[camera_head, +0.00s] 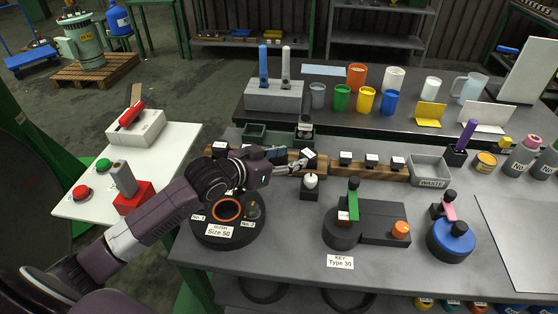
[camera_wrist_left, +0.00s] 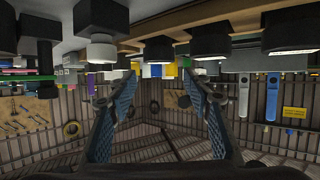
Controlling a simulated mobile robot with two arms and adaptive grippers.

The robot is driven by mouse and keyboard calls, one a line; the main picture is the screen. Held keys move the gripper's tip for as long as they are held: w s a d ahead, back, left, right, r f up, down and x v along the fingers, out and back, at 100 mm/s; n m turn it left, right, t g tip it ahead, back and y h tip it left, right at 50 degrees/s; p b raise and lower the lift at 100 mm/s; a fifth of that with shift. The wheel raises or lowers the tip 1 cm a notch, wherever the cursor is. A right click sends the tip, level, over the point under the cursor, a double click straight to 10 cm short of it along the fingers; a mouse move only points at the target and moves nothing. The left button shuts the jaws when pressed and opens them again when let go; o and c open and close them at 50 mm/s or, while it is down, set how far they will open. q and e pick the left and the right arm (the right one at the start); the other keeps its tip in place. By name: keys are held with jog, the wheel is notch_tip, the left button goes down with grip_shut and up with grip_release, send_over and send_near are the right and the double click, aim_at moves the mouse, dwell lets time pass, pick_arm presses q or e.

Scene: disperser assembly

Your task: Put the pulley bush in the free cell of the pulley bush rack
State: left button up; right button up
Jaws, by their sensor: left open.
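The wooden rack (camera_head: 335,169) runs along the middle of the table and carries several dark pieces with white tops, one of them a dark piece (camera_head: 371,161) right of my gripper. I cannot tell which cell is free; my left arm hides part of the rack's left side. My left gripper (camera_head: 300,165) is open at the rack's front. In the left wrist view its fingers (camera_wrist_left: 148,82) stand apart with nothing between them. No loose pulley bush can be made out for certain. My right gripper is not in view.
A round black fixture (camera_head: 230,235) labelled for a size 50 bush lies below my left arm. A black stand with a white knob (camera_head: 310,181) is close to the gripper. A waste box (camera_head: 430,170) stands right of the rack.

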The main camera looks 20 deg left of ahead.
pick_arm(q)
jog(key=shift+v, duration=2.3)
